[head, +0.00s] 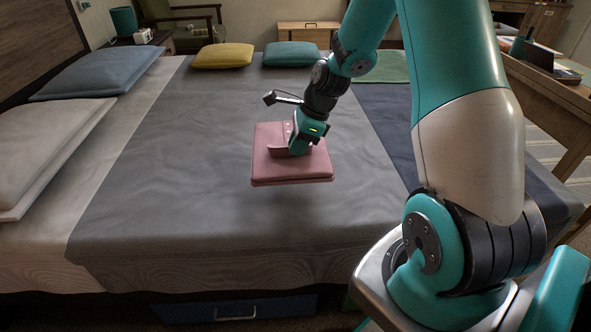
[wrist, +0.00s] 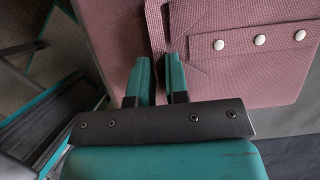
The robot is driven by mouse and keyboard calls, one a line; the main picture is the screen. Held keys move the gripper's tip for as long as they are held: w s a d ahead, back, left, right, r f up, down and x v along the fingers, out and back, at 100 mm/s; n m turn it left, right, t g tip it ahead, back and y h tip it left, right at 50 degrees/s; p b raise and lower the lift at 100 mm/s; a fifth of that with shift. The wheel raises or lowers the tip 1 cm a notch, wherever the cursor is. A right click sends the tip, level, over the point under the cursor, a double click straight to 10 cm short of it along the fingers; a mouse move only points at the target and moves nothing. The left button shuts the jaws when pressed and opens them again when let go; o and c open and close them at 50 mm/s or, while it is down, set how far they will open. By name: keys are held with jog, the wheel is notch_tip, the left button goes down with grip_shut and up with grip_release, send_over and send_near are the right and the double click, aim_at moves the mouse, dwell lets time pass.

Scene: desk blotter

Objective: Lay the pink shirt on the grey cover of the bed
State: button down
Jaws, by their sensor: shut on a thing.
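The folded pink shirt (head: 292,168) hangs in my gripper over the bed in the head view; a shadow on the cover below it suggests it is a little above the cover. My gripper (head: 297,150) is shut on a raised fold of the shirt. In the wrist view, the two fingers of my gripper (wrist: 160,75) pinch a strip of the pink shirt (wrist: 262,75), which shows white buttons at the right. The grey cover (head: 180,170) of the bed spreads flat beneath and around the shirt.
Blue (head: 98,70) and pale (head: 40,140) pillows lie at the left. A yellow cushion (head: 222,56) and a teal cushion (head: 290,53) lie along the far edge. A dark blue strip (head: 385,115) lies right of the grey cover. The cover's left and front are clear.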

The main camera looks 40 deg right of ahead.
notch_tip(320, 180, down, 8)
jog(key=shift+r+b, duration=0.2)
jog(key=shift+b, duration=0.65)
jog(key=shift+f, duration=0.1)
jog(key=c, duration=1.1)
grip_release()
